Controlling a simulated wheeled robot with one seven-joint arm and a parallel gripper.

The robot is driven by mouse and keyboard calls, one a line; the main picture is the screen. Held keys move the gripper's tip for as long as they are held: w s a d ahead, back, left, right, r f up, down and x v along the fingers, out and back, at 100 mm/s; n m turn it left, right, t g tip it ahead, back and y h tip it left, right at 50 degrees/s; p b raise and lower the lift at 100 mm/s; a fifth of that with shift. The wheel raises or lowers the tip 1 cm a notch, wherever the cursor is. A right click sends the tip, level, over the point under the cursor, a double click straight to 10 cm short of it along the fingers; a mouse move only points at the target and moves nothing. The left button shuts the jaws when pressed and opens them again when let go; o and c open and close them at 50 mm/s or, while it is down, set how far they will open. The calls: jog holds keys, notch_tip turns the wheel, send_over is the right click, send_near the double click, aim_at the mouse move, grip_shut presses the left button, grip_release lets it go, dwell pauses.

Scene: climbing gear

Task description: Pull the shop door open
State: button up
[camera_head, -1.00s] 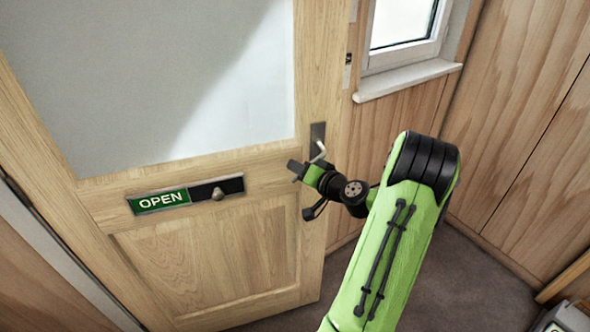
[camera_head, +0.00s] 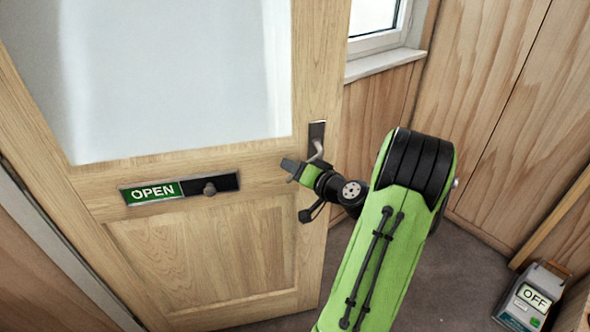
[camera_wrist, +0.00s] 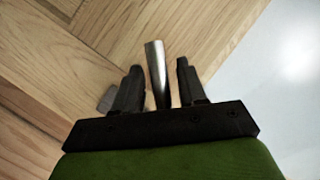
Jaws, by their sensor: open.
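The wooden shop door (camera_head: 215,245) with its large frosted pane fills the left of the head view. It appears to stand ajar, its handle-side edge in front of the wood-panelled wall. A silver lever handle (camera_head: 318,150) sits on a dark plate near that edge. My gripper (camera_head: 291,168) is at the lever. In the wrist view the bare metal lever (camera_wrist: 156,72) lies between the two dark fingers of my open gripper (camera_wrist: 158,85), with a gap visible on its right side. The lever's far end is hidden behind the gripper body.
An OPEN sign plate (camera_head: 180,189) with a knob is fixed across the door. A window (camera_head: 378,25) with a white sill is behind the door's edge. A box marked OFF (camera_head: 530,300) stands on the floor at lower right. Dark floor (camera_head: 450,275) is clear between.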

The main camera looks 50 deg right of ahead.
jog(key=v, duration=1.5)
jog(key=shift+s, duration=0.35)
